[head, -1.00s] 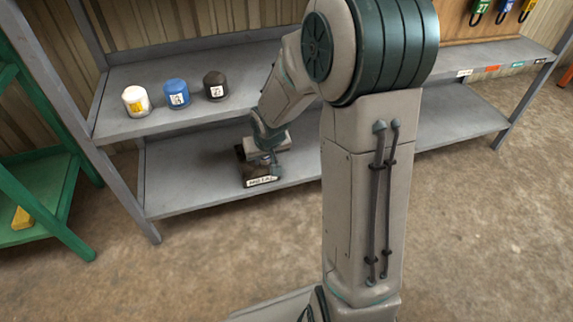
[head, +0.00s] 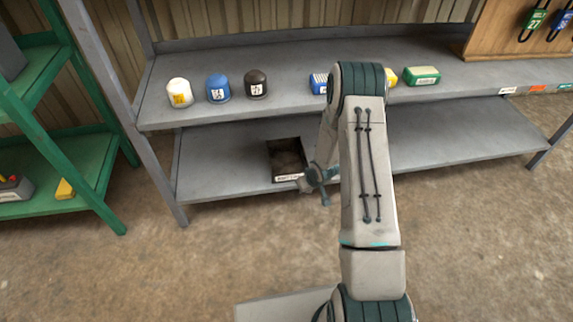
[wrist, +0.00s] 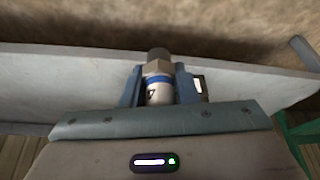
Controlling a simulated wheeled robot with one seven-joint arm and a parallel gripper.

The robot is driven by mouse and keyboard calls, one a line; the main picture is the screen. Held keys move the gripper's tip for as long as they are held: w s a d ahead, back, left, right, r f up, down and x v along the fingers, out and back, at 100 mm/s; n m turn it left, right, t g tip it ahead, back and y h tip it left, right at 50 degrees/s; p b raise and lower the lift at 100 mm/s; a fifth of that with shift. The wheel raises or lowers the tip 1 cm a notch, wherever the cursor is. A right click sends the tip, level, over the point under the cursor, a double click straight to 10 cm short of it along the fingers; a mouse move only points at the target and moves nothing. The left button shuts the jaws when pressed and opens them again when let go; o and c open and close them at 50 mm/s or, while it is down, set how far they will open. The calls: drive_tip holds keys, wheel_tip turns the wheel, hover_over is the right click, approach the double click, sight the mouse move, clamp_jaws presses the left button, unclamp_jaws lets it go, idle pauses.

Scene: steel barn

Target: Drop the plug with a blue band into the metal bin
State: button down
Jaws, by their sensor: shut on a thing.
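The plug with a blue band (wrist: 158,82) shows in the wrist view, pale at the near end with a grey, darker far end. My gripper (wrist: 160,76) is shut on it, one blue-grey finger on each side. In the head view my gripper (head: 318,188) is in front of the lower shelf, at the right front of the bin, not over its opening. The plug cannot be made out there. The metal bin (head: 288,178) is a dark, open-topped box on the lower shelf with a white label on its front. Its inside looks dark, and its contents are unclear.
On the upper shelf (head: 290,100) stand a white (head: 179,93), a blue (head: 218,88) and a black canister (head: 256,84). A blue box (head: 318,83) and a green box (head: 422,76) are farther right. A green rack (head: 95,165) stands left. The lower shelf beside the bin is clear.

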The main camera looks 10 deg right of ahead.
drive_tip(key=shift+f, duration=0.4)
drive_tip(key=b, duration=0.4)
approach(285, 167)
drive_tip(key=shift+w+f, duration=0.1)
drive_tip(key=shift+w, duration=0.25)
drive_tip(key=shift+w+a+b, duration=0.15)
drive_tip(key=shift+w+b, duration=0.15)
drive_tip(key=shift+w, duration=0.25)
drive_tip(key=shift+f+b, duration=0.95)
drive_tip(key=shift+f, duration=0.65)
drive_tip(key=shift+f+b, duration=0.6)
drive_tip(key=shift+f, duration=0.05)
drive_tip(key=c, duration=1.1)
unclamp_jaws()
drive_tip(key=shift+r, duration=0.15)
